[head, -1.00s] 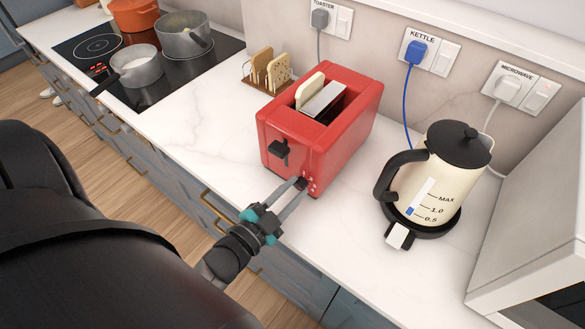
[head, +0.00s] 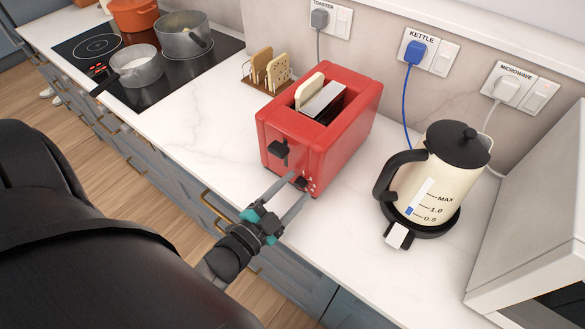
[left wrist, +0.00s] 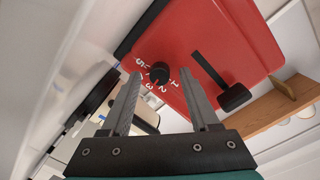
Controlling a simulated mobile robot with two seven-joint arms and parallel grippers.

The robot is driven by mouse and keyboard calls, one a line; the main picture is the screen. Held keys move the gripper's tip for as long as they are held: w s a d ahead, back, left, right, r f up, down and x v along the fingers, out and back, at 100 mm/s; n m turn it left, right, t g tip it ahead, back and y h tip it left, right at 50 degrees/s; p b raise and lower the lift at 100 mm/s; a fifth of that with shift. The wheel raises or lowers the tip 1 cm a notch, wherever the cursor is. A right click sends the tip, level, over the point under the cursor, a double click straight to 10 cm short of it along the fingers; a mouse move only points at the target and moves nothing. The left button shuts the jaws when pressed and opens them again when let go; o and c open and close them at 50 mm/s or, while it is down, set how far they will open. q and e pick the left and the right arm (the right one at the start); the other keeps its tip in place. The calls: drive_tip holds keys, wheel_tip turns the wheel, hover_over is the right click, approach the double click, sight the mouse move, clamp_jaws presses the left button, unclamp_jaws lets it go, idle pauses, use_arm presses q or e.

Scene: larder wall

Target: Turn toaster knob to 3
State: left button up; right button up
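The red toaster (head: 345,130) stands on the white counter, with a bread slice (head: 309,91) in its top slot and a black lever (head: 279,151) on its front. Its small dark knob (head: 302,184) is low on the front face. In the left wrist view the knob (left wrist: 160,75) has white numbers around it; which one it points at is too small to tell. My left gripper (head: 299,186) is open and empty. In the left wrist view its fingertips (left wrist: 162,72) lie on either side of the knob, apart from it. My right gripper is not in view.
A cream kettle (head: 447,178) stands to the right of the toaster. A rack with bread slices (head: 268,72) is behind and left of it. A hob (head: 185,68) with several pots is at the far left. The counter in front of the toaster is clear.

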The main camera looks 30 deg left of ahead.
use_arm(q)
drive_tip(key=shift+s, duration=0.1)
idle(0.3)
drive_tip(key=s+a, duration=0.1)
drive_tip(key=s, duration=1.4)
drive_tip(key=shift+a+r+b, duration=0.2)
drive_tip(key=shift+r+b, duration=0.15)
drive_tip(key=shift+r, duration=0.05)
